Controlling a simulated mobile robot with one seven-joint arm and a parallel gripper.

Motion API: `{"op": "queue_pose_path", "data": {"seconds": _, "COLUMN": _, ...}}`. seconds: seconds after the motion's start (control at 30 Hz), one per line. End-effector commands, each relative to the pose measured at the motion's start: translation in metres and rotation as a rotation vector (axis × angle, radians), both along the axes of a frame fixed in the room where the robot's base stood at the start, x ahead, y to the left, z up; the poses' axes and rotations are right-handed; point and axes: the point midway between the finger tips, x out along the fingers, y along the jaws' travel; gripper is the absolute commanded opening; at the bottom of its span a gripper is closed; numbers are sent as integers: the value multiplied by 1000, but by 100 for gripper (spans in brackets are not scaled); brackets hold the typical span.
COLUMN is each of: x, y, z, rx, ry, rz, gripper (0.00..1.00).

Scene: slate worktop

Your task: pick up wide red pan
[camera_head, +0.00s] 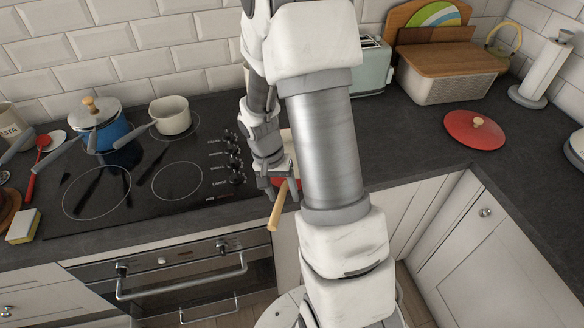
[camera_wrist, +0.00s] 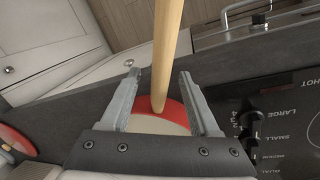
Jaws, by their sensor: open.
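The wide red pan (camera_head: 292,183) sits on the worktop just right of the hob, mostly hidden behind my arm in the head view. Its wooden handle (camera_head: 277,207) sticks out over the front edge. In the wrist view the pan (camera_wrist: 172,112) shows a red rim and a pale inside, partly covered by my gripper. The wooden handle (camera_wrist: 168,50) runs up the picture from the rim. My gripper (camera_wrist: 158,74) is open, with its fingers on either side of the handle's base, apart from it. In the head view my gripper (camera_head: 278,186) is over the pan's handle side.
A blue pot (camera_head: 112,134) and a cream saucepan (camera_head: 170,116) stand on the hob (camera_head: 130,190). A red lid (camera_head: 474,131) lies on the right worktop. A toaster (camera_head: 366,66), bread bin (camera_head: 445,79) and paper roll (camera_head: 545,72) stand behind. The worktop around the lid is clear.

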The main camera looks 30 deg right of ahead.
Motion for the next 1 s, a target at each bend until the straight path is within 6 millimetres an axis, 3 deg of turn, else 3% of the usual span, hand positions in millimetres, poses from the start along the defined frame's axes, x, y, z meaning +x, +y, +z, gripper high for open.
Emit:
{"op": "queue_pose_path", "data": {"seconds": 0.13, "x": 0, "y": 0, "z": 0, "rx": 0, "ry": 0, "rz": 0, "gripper": 60}}
{"op": "queue_pose_path", "data": {"seconds": 0.47, "x": 0, "y": 0, "z": 0, "rx": 0, "ry": 0, "rz": 0, "gripper": 1}}
{"op": "queue_pose_path", "data": {"seconds": 1.0, "x": 0, "y": 0, "z": 1, "rx": 0, "ry": 0, "rz": 0, "gripper": 0}}
